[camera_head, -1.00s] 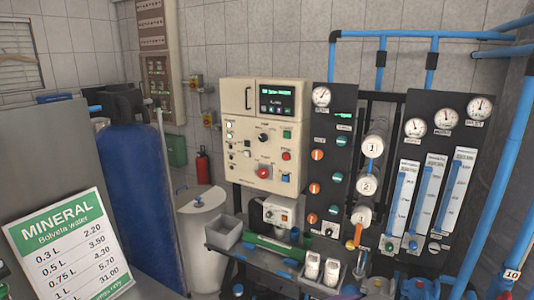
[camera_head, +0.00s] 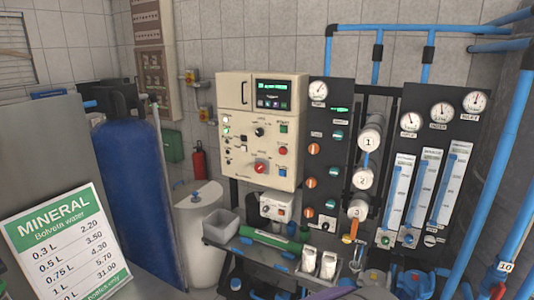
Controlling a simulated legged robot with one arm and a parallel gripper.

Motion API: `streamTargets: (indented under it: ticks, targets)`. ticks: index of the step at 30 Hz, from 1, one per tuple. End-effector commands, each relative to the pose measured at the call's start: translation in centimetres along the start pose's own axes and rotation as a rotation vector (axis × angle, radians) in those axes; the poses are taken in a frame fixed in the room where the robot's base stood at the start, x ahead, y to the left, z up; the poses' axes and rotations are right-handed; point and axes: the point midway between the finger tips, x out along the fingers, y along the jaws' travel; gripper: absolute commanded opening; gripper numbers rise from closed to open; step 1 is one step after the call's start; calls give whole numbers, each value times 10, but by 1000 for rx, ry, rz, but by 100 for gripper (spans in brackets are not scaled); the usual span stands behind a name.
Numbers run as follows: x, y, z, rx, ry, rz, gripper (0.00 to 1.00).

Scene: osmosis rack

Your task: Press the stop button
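A cream control box (camera_head: 232,108) hangs in the middle of the view, on the left of the rack. It has a small lit screen (camera_head: 273,93) at its upper right. A small red button (camera_head: 283,151) sits at the right of its face, below a green button (camera_head: 283,129). A larger red knob (camera_head: 260,168) is at the lower middle. The labels by the buttons are too small to read surely, so I cannot tell which one is marked stop. Nothing covers the buttons.
Black panels with gauges (camera_head: 441,114) and flow tubes (camera_head: 395,205) stand right of the box. A blue tank (camera_head: 140,200) and a price sign (camera_head: 68,245) are at left. Blue pipes run at right.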

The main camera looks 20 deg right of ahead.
Motion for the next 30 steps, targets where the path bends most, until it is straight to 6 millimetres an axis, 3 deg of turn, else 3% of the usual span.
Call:
streamTargets:
  ticks: [6,30]
  targets:
    - [0,0,0,0,0,0,0]
    - [0,0,0,0,0,0,0]
